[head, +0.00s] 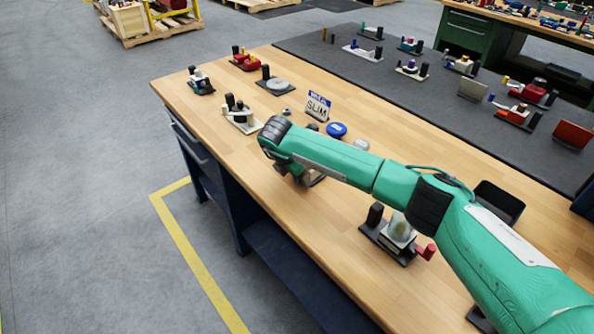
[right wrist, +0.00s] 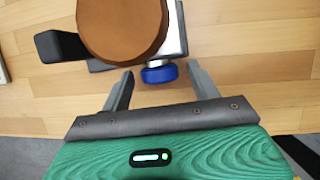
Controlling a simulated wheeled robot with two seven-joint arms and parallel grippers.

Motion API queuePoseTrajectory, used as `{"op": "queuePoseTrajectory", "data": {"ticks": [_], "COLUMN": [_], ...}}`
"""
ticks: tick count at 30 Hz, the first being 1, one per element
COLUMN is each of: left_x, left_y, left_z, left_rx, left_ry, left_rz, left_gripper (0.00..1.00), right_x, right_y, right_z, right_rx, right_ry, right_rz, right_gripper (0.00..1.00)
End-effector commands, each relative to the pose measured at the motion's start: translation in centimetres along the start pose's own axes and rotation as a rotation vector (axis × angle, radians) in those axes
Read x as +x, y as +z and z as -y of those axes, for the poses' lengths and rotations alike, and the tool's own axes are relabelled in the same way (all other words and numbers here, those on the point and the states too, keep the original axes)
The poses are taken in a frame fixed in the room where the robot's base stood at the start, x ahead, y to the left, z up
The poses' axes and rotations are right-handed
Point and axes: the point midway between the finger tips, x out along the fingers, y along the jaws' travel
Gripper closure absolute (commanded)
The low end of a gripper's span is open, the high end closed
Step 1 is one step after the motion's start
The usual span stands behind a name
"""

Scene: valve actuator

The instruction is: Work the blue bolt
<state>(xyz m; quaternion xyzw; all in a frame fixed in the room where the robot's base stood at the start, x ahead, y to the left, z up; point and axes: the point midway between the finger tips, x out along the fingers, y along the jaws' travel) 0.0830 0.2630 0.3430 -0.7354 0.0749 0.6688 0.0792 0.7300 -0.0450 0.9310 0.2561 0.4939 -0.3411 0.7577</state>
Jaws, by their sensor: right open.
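The blue bolt (right wrist: 160,74) shows in the right wrist view as a short round knob on the near face of a grey metal block (right wrist: 178,35). A brown round cap (right wrist: 122,24) sits over that block and hides part of it. My right gripper (right wrist: 160,84) is open, with one finger on each side of the blue bolt and a gap to both. In the head view my right gripper (head: 312,180) is at the bench's front part, and the arm hides most of the fixture there. My left gripper is not in view.
A black upright post (right wrist: 62,45) stands left of the block. In the head view, a "SLIM" sign (head: 317,106), a blue round piece (head: 337,130) and a fixture with a red knob (head: 402,236) stand on the wooden bench (head: 215,95). Several more fixtures line the back.

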Motion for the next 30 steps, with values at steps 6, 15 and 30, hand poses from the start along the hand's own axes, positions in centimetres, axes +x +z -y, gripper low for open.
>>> {"op": "queuePoseTrajectory", "data": {"ticks": [6, 15, 30], "left_x": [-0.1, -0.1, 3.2], "left_y": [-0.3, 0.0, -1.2], "left_z": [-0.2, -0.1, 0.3], "left_rx": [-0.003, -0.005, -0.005], "left_ry": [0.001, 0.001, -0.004], "left_rz": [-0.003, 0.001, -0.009], "left_gripper": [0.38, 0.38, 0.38], "right_x": [0.4, 0.4, 0.9], "right_y": [0.0, 0.0, -0.2], "right_z": [0.0, 0.0, -0.6], "right_rx": [0.000, 0.000, -0.073], "right_ry": [0.001, 0.001, -0.176], "right_rz": [0.001, 0.001, 0.006], "right_gripper": [0.38, 0.72, 0.83]}}
